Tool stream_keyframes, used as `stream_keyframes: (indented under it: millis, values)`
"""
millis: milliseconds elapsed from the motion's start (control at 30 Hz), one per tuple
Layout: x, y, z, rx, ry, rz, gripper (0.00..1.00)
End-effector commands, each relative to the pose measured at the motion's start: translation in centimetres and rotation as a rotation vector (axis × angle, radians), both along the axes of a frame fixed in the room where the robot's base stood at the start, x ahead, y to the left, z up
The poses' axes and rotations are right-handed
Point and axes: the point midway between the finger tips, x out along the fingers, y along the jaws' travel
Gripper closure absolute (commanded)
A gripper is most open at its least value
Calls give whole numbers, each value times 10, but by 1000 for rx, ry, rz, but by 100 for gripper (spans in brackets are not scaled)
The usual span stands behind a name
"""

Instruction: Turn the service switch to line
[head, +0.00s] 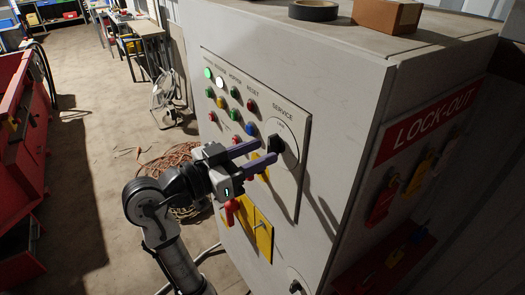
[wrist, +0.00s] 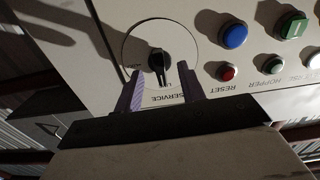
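The service switch is a black knob (head: 277,144) on a round plate, under the word SERVICE on the cabinet's front panel. It also shows in the wrist view (wrist: 159,63), where the picture is upside down. There, the knob's long grip runs toward the SERVICE lettering, at a small label that is partly legible and starts with L. My gripper (head: 266,154) has purple fingers, spread apart near the knob. In the wrist view, the fingers (wrist: 163,82) stand on either side of the knob's lower end with gaps. Contact is not visible.
Coloured buttons and lamps (head: 222,95) sit left of the switch. A LOCK-OUT board (head: 425,130) hangs on the cabinet's right side. Tape (head: 313,11) and a box (head: 387,16) lie on top. Coiled cable (head: 170,170) lies on the floor.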

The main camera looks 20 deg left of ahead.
Motion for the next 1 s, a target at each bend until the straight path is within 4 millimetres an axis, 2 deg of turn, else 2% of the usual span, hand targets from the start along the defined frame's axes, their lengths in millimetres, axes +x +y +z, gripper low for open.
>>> stream_keyframes:
  millis: [500, 1000]
  values:
    - [-38, 30, 0, 0, -1, 1, 60]
    - [-41, 31, 0, 0, 0, -1, 60]
